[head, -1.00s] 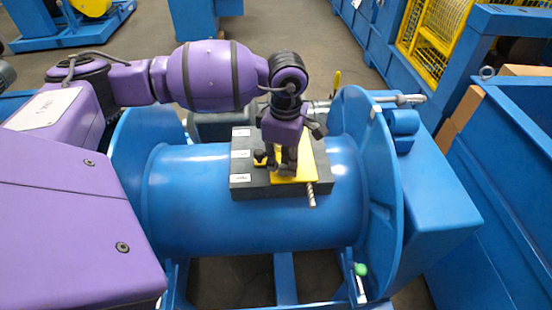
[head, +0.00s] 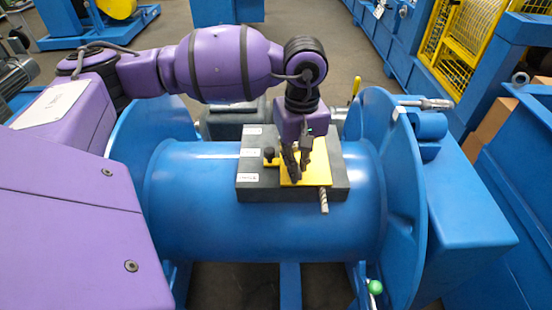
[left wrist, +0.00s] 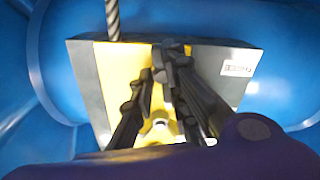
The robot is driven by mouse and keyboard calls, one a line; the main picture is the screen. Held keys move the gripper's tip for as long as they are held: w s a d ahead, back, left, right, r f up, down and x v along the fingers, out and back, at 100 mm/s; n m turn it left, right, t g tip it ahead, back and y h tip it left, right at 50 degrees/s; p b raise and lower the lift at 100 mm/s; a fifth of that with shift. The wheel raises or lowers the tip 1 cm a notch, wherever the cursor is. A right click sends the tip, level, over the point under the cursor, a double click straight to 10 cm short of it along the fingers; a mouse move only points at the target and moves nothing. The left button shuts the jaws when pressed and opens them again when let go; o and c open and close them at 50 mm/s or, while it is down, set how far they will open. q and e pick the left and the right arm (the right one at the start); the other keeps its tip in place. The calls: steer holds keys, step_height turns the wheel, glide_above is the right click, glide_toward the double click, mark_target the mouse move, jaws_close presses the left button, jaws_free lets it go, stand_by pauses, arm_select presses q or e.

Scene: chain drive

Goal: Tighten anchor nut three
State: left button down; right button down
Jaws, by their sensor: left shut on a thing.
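A dark grey block (head: 249,192) with white labels sits on top of the large blue drum (head: 215,225). A yellow plate (head: 318,175) lies on the block, with a small black knob (head: 269,154) at its left. My left gripper (head: 293,177) points down onto the plate. Its fingers are shut on what looks like a yellow part of the plate; they hide the exact grip. The yellow plate (left wrist: 118,75) and gripper (left wrist: 172,55) also show in the left wrist view. No nut can be clearly made out. My right gripper is out of view.
A twisted steel bit (head: 324,200) sticks out from the plate's near edge. A metal tool (head: 428,103) lies by the right flange (head: 405,200). A green-knobbed lever (head: 375,287) stands low at the right. Blue bins and yellow mesh fence the right side.

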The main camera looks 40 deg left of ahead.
arm_select(q)
steer(key=m+b, duration=0.2)
steer(key=m, duration=0.1)
steer(key=shift+s+a+m, duration=0.1)
steer(key=shift+m, duration=0.3)
steer(key=m+b, duration=0.2)
steer(key=m, duration=0.2)
steer(key=shift+a+m+b, duration=0.1)
steer(key=shift+m+b, duration=0.55)
steer(key=shift+m, duration=0.45)
steer(key=m+b, duration=0.2)
steer(key=m, duration=0.2)
steer(key=shift+r, duration=0.15)
steer(key=m+b, duration=0.2)
steer(key=m, duration=0.2)
steer(key=shift+a+m, duration=0.1)
steer(key=shift+m, duration=0.2)
steer(key=shift+r+m+b, duration=0.1)
steer(key=shift+m+b, duration=0.2)
steer(key=shift+b, duration=0.05)
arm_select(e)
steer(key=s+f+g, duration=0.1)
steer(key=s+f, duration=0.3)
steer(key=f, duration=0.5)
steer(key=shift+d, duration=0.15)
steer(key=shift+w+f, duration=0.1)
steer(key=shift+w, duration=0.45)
